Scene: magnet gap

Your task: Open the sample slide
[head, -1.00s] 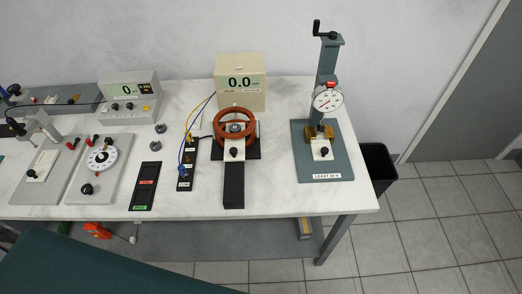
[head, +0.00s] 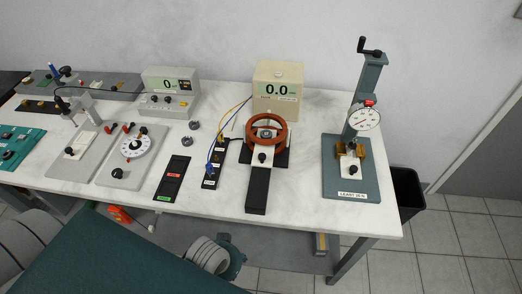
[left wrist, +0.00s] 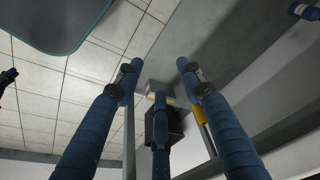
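The magnet unit with its red-brown ring coils (head: 281,137) stands right of the middle of the table in the head view. A white slide plate with a black knob (head: 262,157) sits in front of the coils, at the back end of a black rail (head: 257,190) that runs toward the table's front edge. The rail's front part is bare. My left gripper (left wrist: 158,80) shows in the left wrist view with its blue fingers spread and nothing between them. It is away from the slide, which I cannot make out in that view. My right gripper is not in view.
A beige meter (head: 278,90) reading 0.0 stands behind the coils. A terminal strip (head: 213,165) with cables and a black panel (head: 173,178) lie to the left. A dial-gauge stand (head: 350,170) is on the right. A black bin (head: 408,195) stands beyond the table.

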